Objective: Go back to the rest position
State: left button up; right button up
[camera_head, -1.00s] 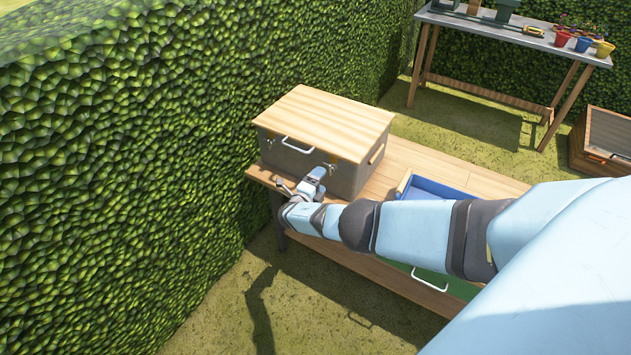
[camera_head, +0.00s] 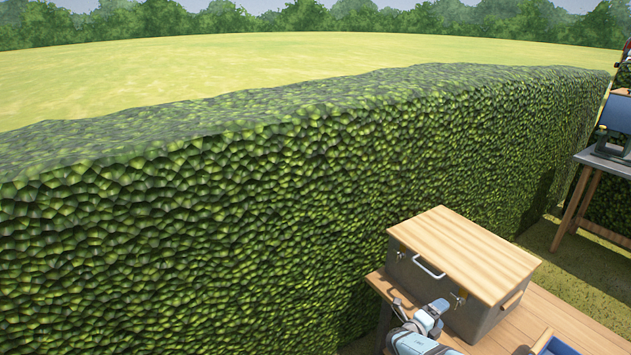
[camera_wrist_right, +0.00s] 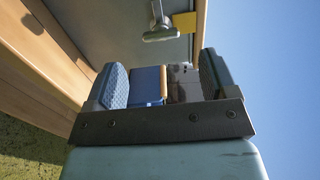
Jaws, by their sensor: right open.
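My right gripper (camera_head: 400,310) is low in the head view, in front of the lidded box on the wooden bench, close to its front face. Part of my pale blue right arm runs off the bottom edge. In the right wrist view the gripper (camera_wrist_right: 163,82) shows two grey padded fingers well apart, with nothing clearly held between them. The grey box wall with a metal latch (camera_wrist_right: 160,32) is just beyond the fingers. My left gripper is not in view.
The box (camera_head: 465,255) has a wooden lid and a front handle. A blue tray (camera_head: 560,346) sits on the bench (camera_head: 585,325) at the lower right. A tall hedge (camera_head: 200,230) stands left and behind. A grey table (camera_head: 605,162) is at the far right.

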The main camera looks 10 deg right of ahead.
jog(key=s+a+f+m+g+y, duration=0.2)
jog(key=s+a+f+m+y, duration=0.25)
jog(key=s+a+m, duration=0.55)
jog(key=s+a+f+m+g+y, duration=0.2)
jog(key=s+a+f+m+y, duration=0.35)
jog(key=a, duration=0.65)
jog(key=s+a+r+m, duration=0.3)
jog(key=s+m, duration=0.3)
jog(key=s, duration=0.2)
jog(key=s+d+r+m+y, duration=0.1)
jog(key=s+r+m+y, duration=0.2)
jog(key=s+r+m, duration=0.75)
jog(key=s+d+r+m+y, duration=0.2)
jog(key=s+r+m+y, duration=0.2)
jog(key=s+r+m, duration=0.7)
pick_arm(q)
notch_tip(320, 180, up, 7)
jog(key=p, duration=0.7)
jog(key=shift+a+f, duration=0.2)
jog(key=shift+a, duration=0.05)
pick_arm(e)
jog(key=w+a+f+n+t+y, duration=0.2)
jog(key=w+a+f+n+t, duration=0.1)
jog(key=w+a+n+t, duration=0.2)
jog(key=w+a+t, duration=0.2)
jog(key=w+t, duration=0.1)
jog(key=w, duration=0.1)
jog(key=shift+w+f+y, duration=0.15)
jog(key=shift+w+y, duration=0.05)
jog(key=shift+y, duration=0.2)
